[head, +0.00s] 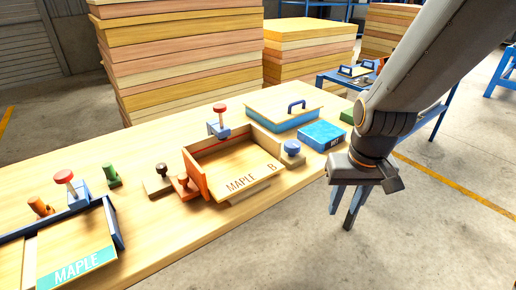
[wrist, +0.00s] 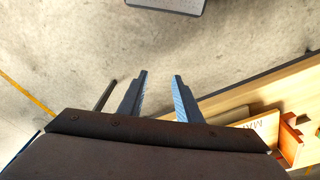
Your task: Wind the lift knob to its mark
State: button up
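My gripper (head: 344,213) hangs over the floor off the right side of the bench, apart from everything on it. In the wrist view its two blue fingers (wrist: 161,76) are parted with only concrete between them, so it is open and empty. Several knobs show in the head view: a round blue knob (head: 292,147) at the right of the MAPLE B tray (head: 236,169), a red-topped knob (head: 220,108) behind it, a dark brown knob (head: 161,168) and an orange knob (head: 183,178) at its left. I cannot tell which is the lift knob, and no mark is readable.
The wooden bench (head: 145,254) also holds a MAPLE tray (head: 80,263), another red-topped knob (head: 64,177), a blue lidded box (head: 283,110) and a blue box (head: 322,134). Board stacks (head: 180,55) stand behind. The floor (head: 420,235) at right is mostly clear.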

aim_at(292, 147)
jog(key=u, duration=0.25)
jog(key=i, duration=1)
